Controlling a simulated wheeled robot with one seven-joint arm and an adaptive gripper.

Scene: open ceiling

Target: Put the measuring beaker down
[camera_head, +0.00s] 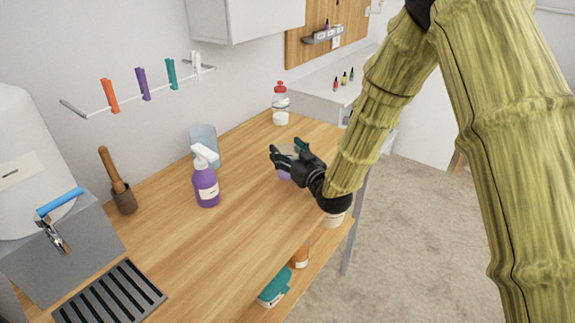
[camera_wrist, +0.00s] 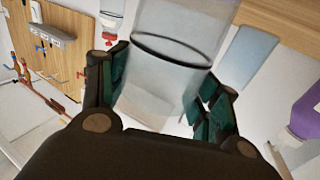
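The measuring beaker (camera_wrist: 170,65) is clear, with a dark ring around it, and sits between the fingers of my gripper (camera_wrist: 160,95) in the wrist view. The fingers press on both its sides. In the head view my gripper (camera_head: 292,158) is over the right part of the wooden tabletop (camera_head: 245,215). Only a pale bit of the beaker (camera_head: 287,149) shows there, mostly hidden by the fingers. I cannot tell whether its base touches the tabletop. A purple item (camera_head: 284,175) shows just below the gripper, partly hidden.
A black grate (camera_head: 110,295) lies at the front left. The tabletop's middle is clear. A lower shelf holds bottles (camera_head: 274,288).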

